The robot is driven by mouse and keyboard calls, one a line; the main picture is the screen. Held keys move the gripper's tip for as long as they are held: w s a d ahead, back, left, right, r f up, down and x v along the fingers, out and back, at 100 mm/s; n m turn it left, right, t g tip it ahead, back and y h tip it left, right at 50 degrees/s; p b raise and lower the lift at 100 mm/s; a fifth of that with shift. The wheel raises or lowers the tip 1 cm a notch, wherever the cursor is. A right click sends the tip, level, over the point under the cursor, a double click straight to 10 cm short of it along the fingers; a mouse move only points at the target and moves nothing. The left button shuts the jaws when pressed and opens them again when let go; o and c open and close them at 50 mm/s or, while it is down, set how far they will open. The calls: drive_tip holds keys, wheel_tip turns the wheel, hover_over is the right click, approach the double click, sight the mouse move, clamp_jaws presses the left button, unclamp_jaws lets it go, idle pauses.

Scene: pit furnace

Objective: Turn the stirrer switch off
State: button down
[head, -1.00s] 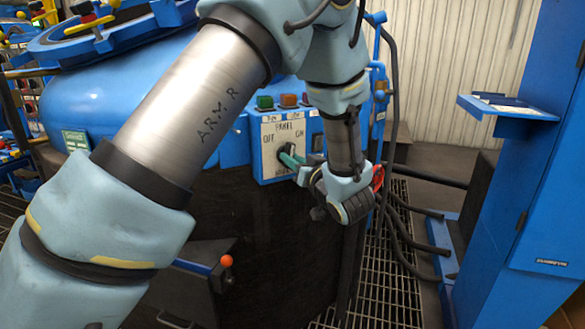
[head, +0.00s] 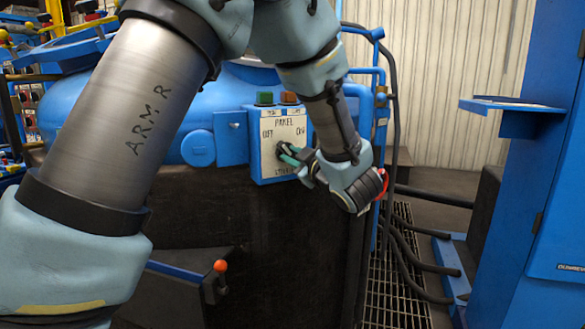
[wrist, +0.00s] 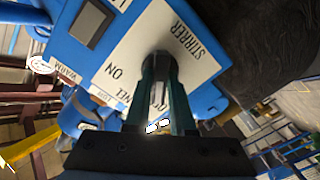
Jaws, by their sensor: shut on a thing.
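The stirrer switch is a small dark knob (wrist: 158,58) on the white face of a blue control box (head: 257,172), mounted on the blue vessel. In the head view, the face has a label on each side above the knob. In the wrist view, "ON" and "STIRRER" can be read beside it. My gripper (head: 287,153) reaches in from the right, with its green fingers at the panel. In the wrist view the two fingers (wrist: 160,72) are shut around the knob. The fingers hide most of the knob, so I cannot tell which way it points.
An orange-tipped lever (head: 220,266) stands below left. Dark hoses and blue pipes run close on the right. A blue cabinet (head: 555,180) with a shelf (head: 510,105) stands far right.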

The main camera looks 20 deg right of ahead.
drive_tip(key=shift+f+n+b, duration=0.15)
drive_tip(key=shift+n+b, duration=0.35)
drive_tip(key=shift+b, duration=0.05)
drive_tip(key=c, duration=0.8)
unclamp_jaws()
drive_tip(key=shift+o, duration=0.2)
drive_tip(key=s, duration=1)
drive_tip(key=shift+s+d, duration=0.25)
drive_tip(key=shift+s, duration=0.15)
drive_tip(key=shift+s, duration=0.1)
